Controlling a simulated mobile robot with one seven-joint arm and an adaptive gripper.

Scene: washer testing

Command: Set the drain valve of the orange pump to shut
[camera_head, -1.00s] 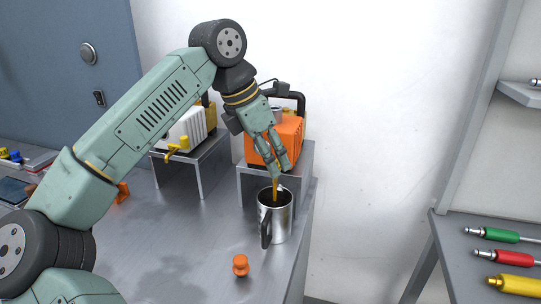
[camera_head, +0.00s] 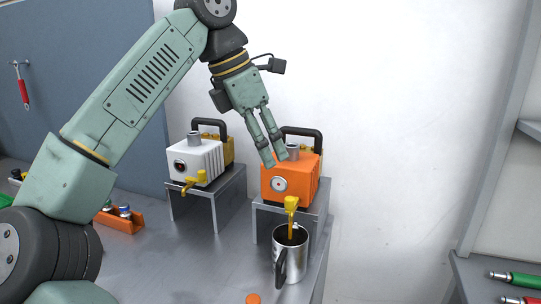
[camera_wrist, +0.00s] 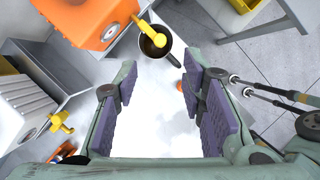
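The orange pump (camera_head: 290,178) stands on a small metal stand. Its yellow drain valve (camera_head: 291,203) is on the front, and an amber stream seems to run down from it into the metal mug (camera_head: 292,258). The mug stands below, in front of the stand. In the wrist view the orange pump (camera_wrist: 85,18), yellow valve (camera_wrist: 112,33) and mug (camera_wrist: 155,40) show at the top, beyond the fingers. My gripper (camera_head: 275,160) is above and in front of the pump's upper left, clear of the valve. The wrist view shows its fingers (camera_wrist: 160,75) wide apart and empty.
A white pump (camera_head: 195,160) with its own yellow valve (camera_head: 194,183) stands on another stand to the left. An orange tray (camera_head: 120,221) lies farther left. An orange cap (camera_head: 253,299) is at the bottom edge. A side shelf with coloured tools (camera_head: 515,280) is right.

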